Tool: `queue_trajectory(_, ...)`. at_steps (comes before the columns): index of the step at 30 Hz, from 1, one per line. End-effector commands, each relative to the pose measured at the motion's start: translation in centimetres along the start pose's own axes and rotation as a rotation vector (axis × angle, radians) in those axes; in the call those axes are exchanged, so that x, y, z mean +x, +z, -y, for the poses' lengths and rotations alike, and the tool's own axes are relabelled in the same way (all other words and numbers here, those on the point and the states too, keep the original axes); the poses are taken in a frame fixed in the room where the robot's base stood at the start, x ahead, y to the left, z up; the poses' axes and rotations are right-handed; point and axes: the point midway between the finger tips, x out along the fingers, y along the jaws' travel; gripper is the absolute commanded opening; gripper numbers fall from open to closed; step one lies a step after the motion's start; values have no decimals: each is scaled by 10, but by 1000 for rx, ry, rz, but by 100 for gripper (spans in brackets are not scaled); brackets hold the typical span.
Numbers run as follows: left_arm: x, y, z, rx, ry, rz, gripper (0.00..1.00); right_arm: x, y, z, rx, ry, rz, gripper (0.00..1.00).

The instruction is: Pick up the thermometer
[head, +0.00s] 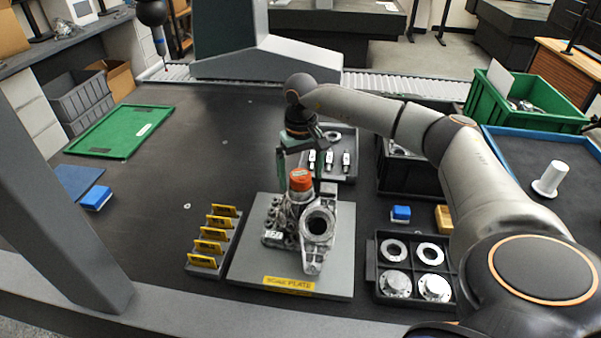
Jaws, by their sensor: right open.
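A small device with an orange-red top (301,180), which looks like the thermometer, sits upright on or against the grey metal casting (318,224). The casting rests on the grey plate (252,262) with a yellow label. My right gripper (300,160) is open just above the orange-red top, pointing down, with nothing seen between its fingers. I cannot tell whether a finger touches the device. The device's lower part blends into the casting. My left gripper is out of view.
A rack of yellow tags (192,259) stands left of the plate. A black tray of metal rings and discs (372,275) and a blue block (401,213) are at right. A tray of small parts (344,175) lies behind the casting. The dark table at left is mostly clear.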

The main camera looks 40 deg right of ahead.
Motion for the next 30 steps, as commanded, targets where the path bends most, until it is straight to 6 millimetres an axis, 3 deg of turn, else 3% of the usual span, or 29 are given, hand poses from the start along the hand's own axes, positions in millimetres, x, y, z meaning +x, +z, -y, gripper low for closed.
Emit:
queue_trajectory(4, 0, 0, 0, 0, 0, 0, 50, 0, 0, 0, 0, 0, 0, 98)
queue_trajectory(30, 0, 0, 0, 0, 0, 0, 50, -1, 0, 0, 0, -1, -1, 0)
